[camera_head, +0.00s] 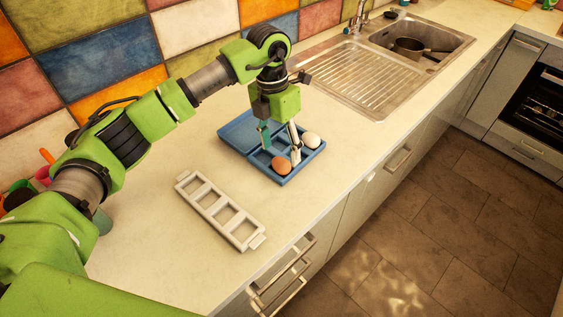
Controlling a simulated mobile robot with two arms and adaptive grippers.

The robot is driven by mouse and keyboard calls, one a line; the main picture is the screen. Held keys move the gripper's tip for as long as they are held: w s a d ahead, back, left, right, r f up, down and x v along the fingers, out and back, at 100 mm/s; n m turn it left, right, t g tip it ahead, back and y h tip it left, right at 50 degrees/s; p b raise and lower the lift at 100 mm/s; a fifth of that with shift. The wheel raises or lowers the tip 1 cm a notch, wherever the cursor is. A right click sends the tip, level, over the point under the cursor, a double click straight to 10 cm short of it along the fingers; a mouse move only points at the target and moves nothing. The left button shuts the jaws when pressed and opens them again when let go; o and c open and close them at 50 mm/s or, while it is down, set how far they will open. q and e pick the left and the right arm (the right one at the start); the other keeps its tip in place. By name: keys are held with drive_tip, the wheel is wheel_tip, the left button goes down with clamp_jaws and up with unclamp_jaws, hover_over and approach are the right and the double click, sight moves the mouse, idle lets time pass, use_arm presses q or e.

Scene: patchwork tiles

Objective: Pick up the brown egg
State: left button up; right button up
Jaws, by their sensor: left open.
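The brown egg (281,165) sits in a front compartment of the blue egg box (286,181), whose lid lies folded back to the left. A white egg (310,140) rests in a compartment at the right side of the box. My left gripper (279,145) points down over the box, open, with its fingers just behind the brown egg and to the left of the white egg. I cannot tell whether a finger touches either egg. My right gripper is not in view.
A pale tray with several square openings (219,209) lies on the counter in front of the box. A steel sink with a drainer (361,77) and a pot (409,47) is at the back right. Cups stand at the far left. The counter's front edge runs close by the box.

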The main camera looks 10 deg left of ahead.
sight(280, 160)
use_arm(q)
drive_tip(key=f+p, duration=0.1)
drive_tip(key=f, duration=0.2)
drive_tip(key=shift+s+f+p, duration=0.2)
drive_tip(key=shift+f+p, duration=0.1)
drive_tip(key=shift+p, duration=0.05)
drive_tip(key=shift+f, duration=0.3)
drive_tip(key=shift+d+f, duration=0.1)
drive_tip(key=c, duration=0.8)
drive_tip(key=shift+c, duration=0.4)
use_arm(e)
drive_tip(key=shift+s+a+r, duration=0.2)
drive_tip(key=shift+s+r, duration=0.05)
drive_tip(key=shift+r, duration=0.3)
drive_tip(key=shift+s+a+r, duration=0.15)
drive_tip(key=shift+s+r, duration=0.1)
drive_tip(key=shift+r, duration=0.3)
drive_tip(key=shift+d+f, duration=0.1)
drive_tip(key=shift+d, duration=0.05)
